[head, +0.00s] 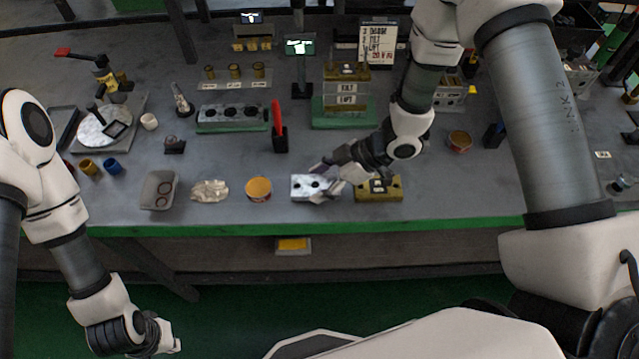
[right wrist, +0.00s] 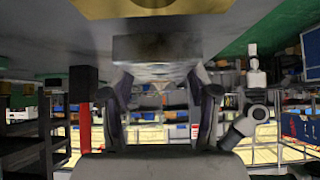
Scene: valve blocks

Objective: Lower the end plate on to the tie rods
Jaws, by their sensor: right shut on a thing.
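My right gripper (head: 328,176) is shut on a silver block with dark holes (head: 302,188), which looks like the end plate. The block is at the front of the bench; I cannot tell whether it touches the bench. In the right wrist view the grey block (right wrist: 152,47) is between the fingers of my right gripper (right wrist: 155,75). A brass-coloured block with dark holes (head: 391,190) is just right of it, and a brass-coloured surface also shows in the right wrist view (right wrist: 150,6).
An orange-topped tin (head: 258,189), a crumpled cloth (head: 209,190) and a grey tray (head: 158,190) lie left of the silver block. A red-handled tool (head: 279,126) stands behind. A labelled rack (head: 345,103) and a long block on green (head: 232,115) stand further back.

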